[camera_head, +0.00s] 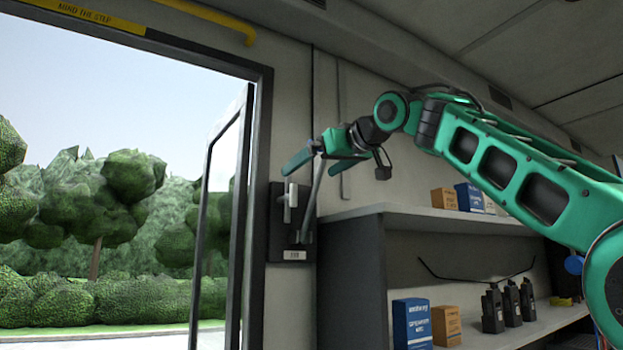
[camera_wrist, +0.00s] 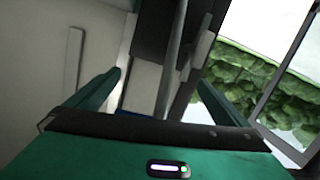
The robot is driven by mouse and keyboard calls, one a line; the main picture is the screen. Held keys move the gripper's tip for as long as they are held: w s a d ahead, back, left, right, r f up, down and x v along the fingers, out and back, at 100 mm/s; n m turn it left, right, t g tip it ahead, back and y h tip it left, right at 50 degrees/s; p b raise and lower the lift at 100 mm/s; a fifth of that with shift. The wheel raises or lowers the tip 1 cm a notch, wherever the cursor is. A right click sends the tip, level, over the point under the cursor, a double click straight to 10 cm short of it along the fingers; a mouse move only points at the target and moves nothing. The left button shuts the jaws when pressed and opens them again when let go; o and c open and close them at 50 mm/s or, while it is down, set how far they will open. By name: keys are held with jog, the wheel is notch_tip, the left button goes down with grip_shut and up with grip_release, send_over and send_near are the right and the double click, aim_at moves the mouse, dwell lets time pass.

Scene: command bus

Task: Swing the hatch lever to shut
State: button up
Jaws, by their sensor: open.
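A dark wall plate (camera_head: 276,222) is fixed beside the door opening in the head view. A long thin grey bar (camera_head: 313,197), which looks like the hatch lever, rises from the plate's right side, nearly upright with its top tilted right. A short pale handle (camera_head: 291,203) stands upright on the same plate. My gripper (camera_head: 308,173) is open at the bar's upper end, with its teal fingers on either side of it. In the wrist view the bar (camera_wrist: 175,62) runs between the open fingers of my gripper (camera_wrist: 160,78). I cannot tell whether either finger touches it.
The door opening with a glazed door panel (camera_head: 222,205) is at left, trees outside. A shelf unit (camera_head: 352,260) stands just right of the plate, carrying boxes (camera_head: 412,322) and several black radios (camera_head: 493,310). A yellow rail (camera_head: 222,20) runs above the door.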

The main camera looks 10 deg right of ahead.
jog(key=v, duration=0.9)
jog(key=shift+s, duration=0.2)
